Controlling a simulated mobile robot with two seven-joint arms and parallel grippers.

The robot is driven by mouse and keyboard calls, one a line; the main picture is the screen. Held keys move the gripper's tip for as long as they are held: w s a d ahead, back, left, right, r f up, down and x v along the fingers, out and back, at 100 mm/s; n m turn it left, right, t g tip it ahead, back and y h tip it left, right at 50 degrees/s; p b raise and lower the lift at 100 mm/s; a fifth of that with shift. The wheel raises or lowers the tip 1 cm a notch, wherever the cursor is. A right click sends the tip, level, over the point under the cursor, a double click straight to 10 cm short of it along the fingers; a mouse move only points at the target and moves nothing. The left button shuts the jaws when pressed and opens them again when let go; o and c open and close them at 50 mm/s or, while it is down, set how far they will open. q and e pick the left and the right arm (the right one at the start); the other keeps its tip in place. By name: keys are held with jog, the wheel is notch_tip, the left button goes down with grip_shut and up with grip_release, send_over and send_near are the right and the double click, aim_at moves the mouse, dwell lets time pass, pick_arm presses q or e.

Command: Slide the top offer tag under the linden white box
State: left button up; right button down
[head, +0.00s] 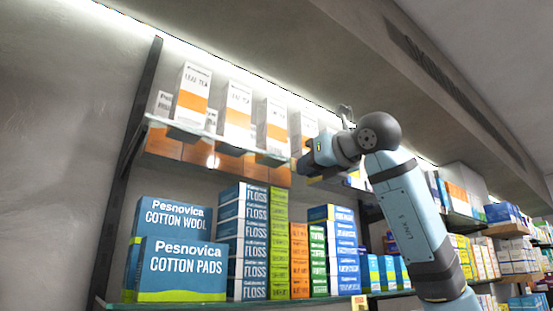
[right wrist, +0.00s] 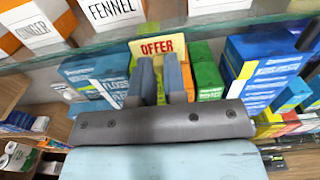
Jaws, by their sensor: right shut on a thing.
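My right gripper (right wrist: 159,72) is shut on the yellow offer tag (right wrist: 157,46), which has red "OFFER" lettering. In the right wrist view the tag stands upright beyond the fingertips, below the glass edge of the top shelf. In the head view my right gripper (head: 303,166) is at the front of that shelf; the tag cannot be made out there. White tea boxes with orange bands, such as this tea box (head: 236,104), stand on the shelf. No label reading linden is legible. The right wrist view shows a fennel box (right wrist: 113,12) and a ginger box (right wrist: 35,32). My left gripper is out of view.
The top glass shelf (head: 160,122) runs above a lower shelf with cotton boxes (head: 183,266), floss boxes (head: 242,240) and other stacked cartons. Another small yellow tag (head: 359,303) is at the lower shelf's front. A dark upright post (head: 130,150) stands at the left.

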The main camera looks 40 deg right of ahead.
jog(key=d, duration=0.6)
jog(key=shift+d, duration=0.2)
jog(key=shift+w, duration=0.1)
jog(key=c, duration=1.2)
grip_release()
jog(key=shift+a, duration=0.1)
jog(key=shift+o, duration=0.2)
jog(key=s+b, duration=0.2)
jog(key=s, duration=1.1)
jog(key=shift+s+d, duration=0.2)
jog(key=shift+s, duration=0.2)
